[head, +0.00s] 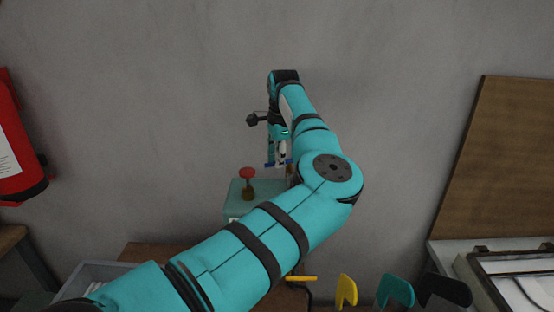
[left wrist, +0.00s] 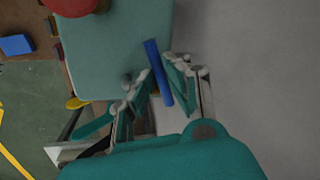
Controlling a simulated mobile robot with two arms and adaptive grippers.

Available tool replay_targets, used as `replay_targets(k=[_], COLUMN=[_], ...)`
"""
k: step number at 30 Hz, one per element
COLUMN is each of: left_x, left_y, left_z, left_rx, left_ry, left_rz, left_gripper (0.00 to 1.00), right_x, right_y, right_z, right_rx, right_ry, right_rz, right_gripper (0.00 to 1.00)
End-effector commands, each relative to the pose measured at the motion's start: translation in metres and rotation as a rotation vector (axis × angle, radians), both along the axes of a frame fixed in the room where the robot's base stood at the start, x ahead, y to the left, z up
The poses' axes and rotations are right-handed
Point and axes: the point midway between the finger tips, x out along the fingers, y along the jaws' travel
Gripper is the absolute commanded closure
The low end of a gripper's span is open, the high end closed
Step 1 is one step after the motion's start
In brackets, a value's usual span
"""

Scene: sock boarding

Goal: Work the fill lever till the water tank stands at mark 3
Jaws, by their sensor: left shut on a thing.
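The fill lever shows as a blue bar (left wrist: 153,60) between the fingers of my left gripper (left wrist: 160,78) in the left wrist view. In the head view the left gripper (head: 279,160) points down at the back, shut on the blue lever, whose ends show beside the fingers. A teal box-shaped unit (head: 236,191) stands below and to the left of it, with a red knob (head: 247,172) on top. The same unit's top (left wrist: 110,50) fills the upper middle of the wrist view. The water level and mark 3 cannot be made out. My right gripper is not in view.
My left arm hides much of the bench. A grey bin (head: 88,270) is at the lower left. Yellow, teal and black upright shapes (head: 396,290) stand at the lower right. A red extinguisher (head: 17,145) hangs at left. A grey wall is behind.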

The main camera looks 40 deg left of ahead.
Motion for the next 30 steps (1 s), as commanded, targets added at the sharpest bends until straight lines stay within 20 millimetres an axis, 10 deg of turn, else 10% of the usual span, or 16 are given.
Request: replay_targets(k=[30], left_x=[-0.0024], left_y=[-0.0100], left_z=[0.0006], left_rx=[0.001], left_ry=[-0.001], left_rz=[0.275], left_gripper=[1.00], right_x=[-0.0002], right_y=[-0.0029], right_z=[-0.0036], right_rx=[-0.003], right_ry=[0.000], right_rz=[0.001], right_gripper=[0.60])
